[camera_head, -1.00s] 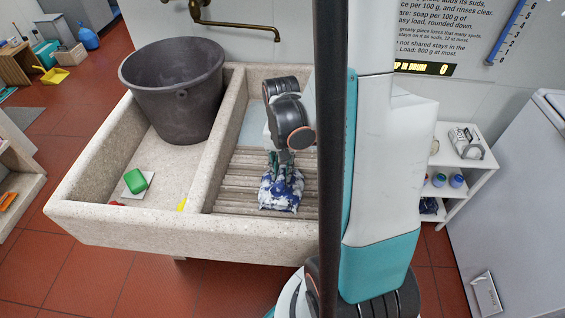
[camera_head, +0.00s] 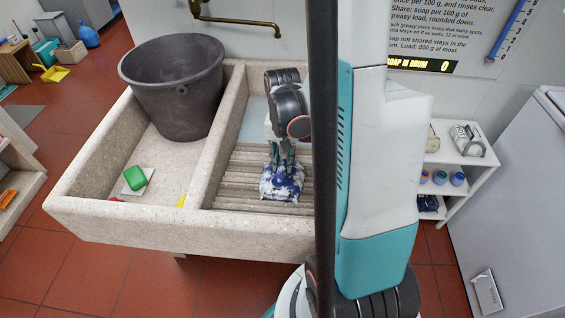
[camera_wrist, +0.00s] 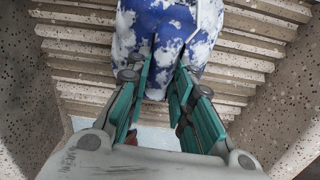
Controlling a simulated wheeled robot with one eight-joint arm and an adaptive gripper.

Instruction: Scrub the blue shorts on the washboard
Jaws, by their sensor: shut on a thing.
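The blue shorts (camera_head: 284,190), bunched and covered with patches of white suds, lie on the ridged stone washboard (camera_head: 232,188) in the right-hand basin of the sink. In the wrist view the shorts (camera_wrist: 170,22) show blue cloth with white suds lying over the ridges (camera_wrist: 75,55). My gripper (camera_head: 282,166) points down onto the shorts from above, with its teal fingers against the cloth. In the wrist view the two fingers of my gripper (camera_wrist: 160,75) reach the near part of the cloth, gripping it. The exact pinch is partly hidden by the fingers.
A dark bucket (camera_head: 176,95) stands in the left basin. A green soap block (camera_head: 135,177) sits on a pale tile near the front. A stone divider (camera_head: 216,135) separates the basins. A white shelf (camera_head: 466,160) with bottles stands at the right. The front washboard ridges are bare.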

